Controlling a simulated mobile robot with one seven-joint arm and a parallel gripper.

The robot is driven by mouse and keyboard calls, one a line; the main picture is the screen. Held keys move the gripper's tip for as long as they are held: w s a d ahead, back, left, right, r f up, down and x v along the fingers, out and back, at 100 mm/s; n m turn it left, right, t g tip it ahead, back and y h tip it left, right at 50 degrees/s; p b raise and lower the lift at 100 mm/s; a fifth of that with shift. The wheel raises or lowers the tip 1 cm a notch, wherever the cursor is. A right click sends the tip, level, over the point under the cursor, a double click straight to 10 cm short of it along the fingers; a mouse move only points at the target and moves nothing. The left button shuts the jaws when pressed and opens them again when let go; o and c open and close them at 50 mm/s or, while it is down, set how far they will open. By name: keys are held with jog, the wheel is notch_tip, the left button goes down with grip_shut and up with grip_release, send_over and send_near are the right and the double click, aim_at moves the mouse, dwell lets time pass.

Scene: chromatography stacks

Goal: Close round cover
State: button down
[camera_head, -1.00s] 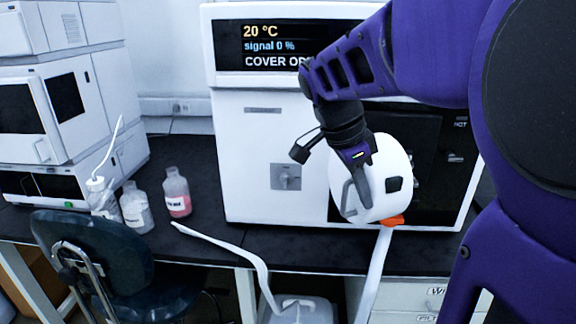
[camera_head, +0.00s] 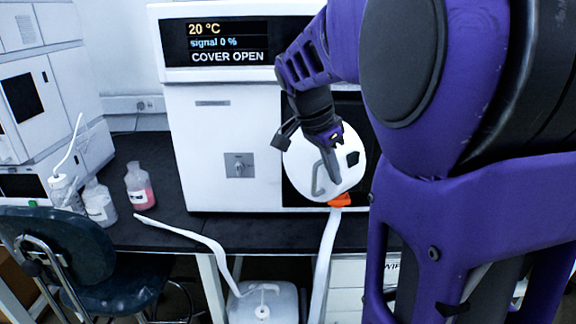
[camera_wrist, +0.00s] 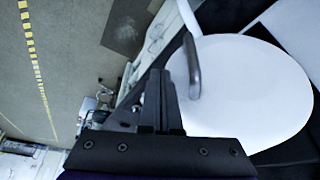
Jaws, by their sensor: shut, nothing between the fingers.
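The round white cover (camera_head: 306,172) stands at the front of the white instrument (camera_head: 208,130), over its black panel. It has a grey curved handle (camera_head: 318,180) and a dark square latch part. The instrument's display (camera_head: 228,45) reads COVER OPEN. My gripper (camera_head: 328,150) is at the face of the cover, beside the handle, shut and empty. In the wrist view the cover (camera_wrist: 252,95) fills the right side, with its handle (camera_wrist: 192,65) close beside my shut fingers (camera_wrist: 162,95). I cannot tell whether they touch the cover.
An orange piece (camera_head: 341,200) with a white hose (camera_head: 325,260) hangs below the cover. Several bottles, one with pink liquid (camera_head: 139,186), stand on the black bench at left. A chair (camera_head: 60,250) is in front. A white container (camera_head: 262,303) sits below the bench.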

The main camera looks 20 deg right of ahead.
jog(key=w+d+n+t+p, duration=0.1)
jog(key=w+d+n+p, duration=0.2)
jog(key=d, duration=0.6)
jog(key=w+d+n+t+y+p, duration=0.1)
jog(key=w+d+n+p, duration=0.2)
jog(key=d, duration=0.6)
jog(key=shift+w+d+n, duration=0.25)
jog(key=shift+w+n, duration=0.05)
jog(key=shift+r, duration=0.1)
